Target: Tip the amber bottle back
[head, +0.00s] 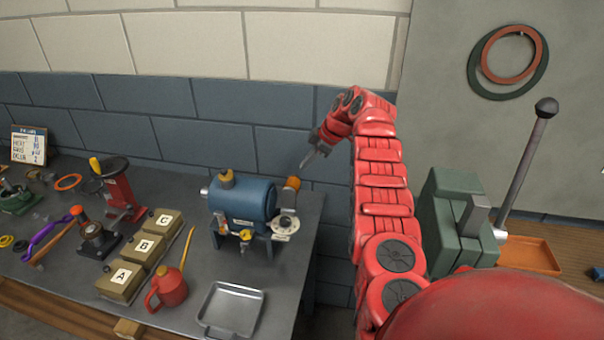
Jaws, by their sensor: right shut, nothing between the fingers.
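The blue split casing (243,199) stands on the grey bench. A small amber bottle (291,188) sits at the casing's right end, behind the round pale flange (285,225). It looks slightly tilted, but it is too small to be sure. My right gripper (305,163) is shut and empty. In the picture its fingertips are just above and to the right of the bottle, pointing down and left. I cannot tell whether they touch it. My left gripper is not in view.
A metal tray (232,309), a red oil can (168,289) and lettered boxes (144,247) stand in front and left of the casing. A red press (118,190) is farther left. Right of the bench is a green machine with a lever (525,160).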

